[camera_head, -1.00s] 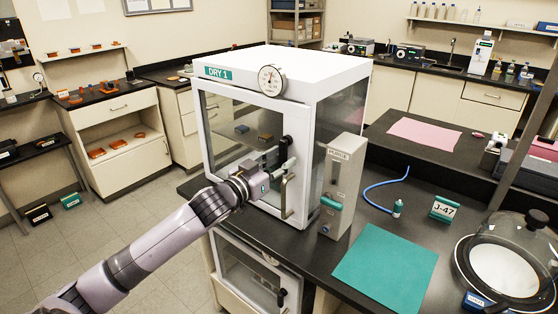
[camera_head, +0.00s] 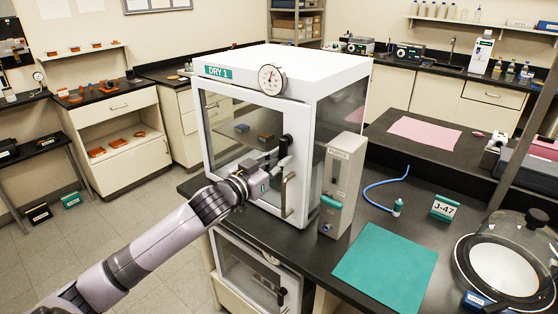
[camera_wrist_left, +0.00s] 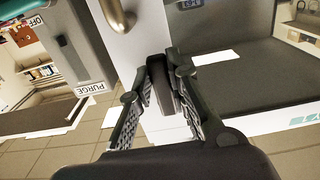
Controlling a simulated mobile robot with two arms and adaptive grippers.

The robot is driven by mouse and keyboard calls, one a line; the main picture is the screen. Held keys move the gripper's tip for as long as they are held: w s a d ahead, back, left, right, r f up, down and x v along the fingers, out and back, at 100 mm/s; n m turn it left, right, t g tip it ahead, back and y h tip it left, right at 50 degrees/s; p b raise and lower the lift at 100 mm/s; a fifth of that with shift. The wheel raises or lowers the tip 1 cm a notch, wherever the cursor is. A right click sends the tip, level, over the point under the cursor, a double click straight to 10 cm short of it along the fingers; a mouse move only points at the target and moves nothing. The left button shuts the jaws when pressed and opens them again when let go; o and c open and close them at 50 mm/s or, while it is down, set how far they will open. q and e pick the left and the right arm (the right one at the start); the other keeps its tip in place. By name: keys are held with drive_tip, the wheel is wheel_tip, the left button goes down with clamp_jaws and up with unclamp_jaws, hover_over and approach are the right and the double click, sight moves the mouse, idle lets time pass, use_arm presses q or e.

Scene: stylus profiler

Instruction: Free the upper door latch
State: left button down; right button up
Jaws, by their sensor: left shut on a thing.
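The white dry cabinet labelled DRY 1 (camera_head: 330,62) stands on the black bench with its glazed front door shut. The black upper latch (camera_head: 287,145) sits at the right edge of that door, above a curved metal handle (camera_head: 287,195). My left gripper (camera_head: 275,166) is at the upper latch. In the left wrist view its two fingers (camera_wrist_left: 163,75) are closed on either side of the dark latch lever (camera_wrist_left: 162,98). The fingers hide part of the lever. My right gripper is not in view.
A grey purge box (camera_head: 342,185) stands close to the cabinet's right side. A lower door with its own black latch (camera_head: 282,297) is below the bench top. A teal mat (camera_head: 386,268), a blue hose (camera_head: 375,190) and a glass dome (camera_head: 510,255) lie to the right.

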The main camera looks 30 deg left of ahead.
sight(275, 134)
use_arm(q)
drive_tip(key=a+r+m+p, duration=0.1)
drive_tip(key=m, duration=0.3)
drive_tip(key=a+m+p, duration=0.1)
drive_tip(key=m, duration=0.3)
drive_tip(key=a+r+m+p, duration=0.1)
drive_tip(key=a+m+p, duration=0.1)
drive_tip(key=m, duration=0.2)
drive_tip(key=shift+w+r+m, duration=0.15)
drive_tip(key=shift+r+m, duration=0.2)
drive_tip(key=shift+m, duration=0.05)
drive_tip(key=shift+a+r+m+p, duration=0.1)
drive_tip(key=shift+r+m+p, duration=0.3)
drive_tip(key=shift+m, duration=0.85)
drive_tip(key=shift+a+r+m+p, duration=0.15)
drive_tip(key=shift+r+m, duration=0.3)
drive_tip(key=shift+m, duration=0.8)
drive_tip(key=c, duration=1.5)
unclamp_jaws()
